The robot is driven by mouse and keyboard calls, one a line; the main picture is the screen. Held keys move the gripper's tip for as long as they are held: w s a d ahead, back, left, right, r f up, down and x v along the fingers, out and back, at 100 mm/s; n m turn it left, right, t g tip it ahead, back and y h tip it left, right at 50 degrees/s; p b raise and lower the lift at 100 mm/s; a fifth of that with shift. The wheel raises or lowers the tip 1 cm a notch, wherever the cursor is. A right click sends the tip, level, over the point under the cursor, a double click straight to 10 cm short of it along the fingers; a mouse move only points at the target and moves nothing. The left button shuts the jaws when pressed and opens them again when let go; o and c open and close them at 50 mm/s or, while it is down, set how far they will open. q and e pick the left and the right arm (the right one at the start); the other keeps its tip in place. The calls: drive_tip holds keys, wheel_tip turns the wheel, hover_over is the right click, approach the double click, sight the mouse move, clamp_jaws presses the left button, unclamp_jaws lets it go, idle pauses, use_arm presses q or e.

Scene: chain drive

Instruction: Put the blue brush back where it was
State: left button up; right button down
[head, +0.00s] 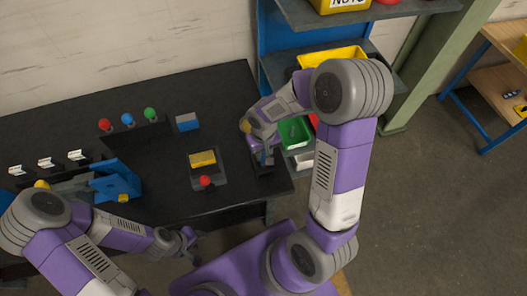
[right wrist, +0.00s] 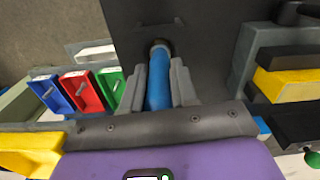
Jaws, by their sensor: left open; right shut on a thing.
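The blue brush (right wrist: 158,82) shows in the right wrist view as a blue rod between the two grey fingers of my right gripper (right wrist: 158,90). Its far end meets a dark round opening or ring in a dark surface; I cannot tell whether it is inside it. In the head view my right gripper (head: 264,156) is over the right end of the dark table, and only a little blue shows there beside a dark block. My left gripper (head: 190,242) is open and empty, in front of the table's front edge.
A yellow block (head: 203,159) and a red knob (head: 206,181) sit left of my right gripper. A blue bracket (head: 118,183) stands on the left. Red, blue and green bins, including the green bin (head: 294,132), are beyond the table's right end.

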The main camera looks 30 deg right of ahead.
drive_tip(key=shift+f, duration=0.25)
drive_tip(key=c, duration=0.9)
unclamp_jaws()
drive_tip(key=shift+r, duration=0.1)
drive_tip(key=shift+r, duration=0.1)
drive_tip(key=shift+r, duration=0.25)
wheel_tip(320, 180, up, 12)
drive_tip(key=shift+f+p, duration=0.15)
drive_tip(key=shift+p, duration=0.75)
